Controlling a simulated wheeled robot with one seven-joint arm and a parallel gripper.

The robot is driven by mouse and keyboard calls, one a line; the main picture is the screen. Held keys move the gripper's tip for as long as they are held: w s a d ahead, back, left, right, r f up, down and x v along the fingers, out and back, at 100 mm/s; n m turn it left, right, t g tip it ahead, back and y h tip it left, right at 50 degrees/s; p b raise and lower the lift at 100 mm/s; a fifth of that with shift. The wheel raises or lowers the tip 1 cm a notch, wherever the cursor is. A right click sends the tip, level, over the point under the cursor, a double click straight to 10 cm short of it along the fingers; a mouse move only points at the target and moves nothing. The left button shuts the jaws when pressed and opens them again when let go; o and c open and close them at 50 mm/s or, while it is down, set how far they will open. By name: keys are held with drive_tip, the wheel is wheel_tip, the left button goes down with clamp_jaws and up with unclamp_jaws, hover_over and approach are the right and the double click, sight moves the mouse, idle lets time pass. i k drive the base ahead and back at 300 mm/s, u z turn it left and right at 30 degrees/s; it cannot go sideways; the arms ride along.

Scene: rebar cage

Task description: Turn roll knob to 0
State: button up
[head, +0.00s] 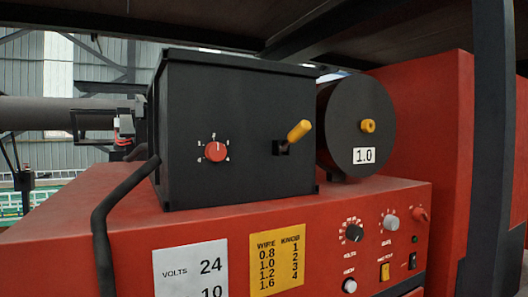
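The red round knob (215,152) is on the front face of the black box (238,110), left of centre. Small white marks surround it, one above and others at the sides; they are too small to read surely. A pale pointer line on the knob seems to point up toward the top mark. A yellow-handled lever (299,131) sticks out of the same face to the right. My gripper is not in this view, and nothing touches the knob.
The box stands on a red machine (120,245). A black bent bar (104,220) rises at its left front. A black wire drum (358,120) labelled 1.0 is at right. A yellow wire-and-knob chart (277,262) and other dials are below. A dark post (492,130) stands at far right.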

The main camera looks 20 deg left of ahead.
sight(214, 151)
drive_tip(key=z, duration=1.25)
drive_tip(key=k, duration=0.8)
drive_tip(key=u, duration=1.2)
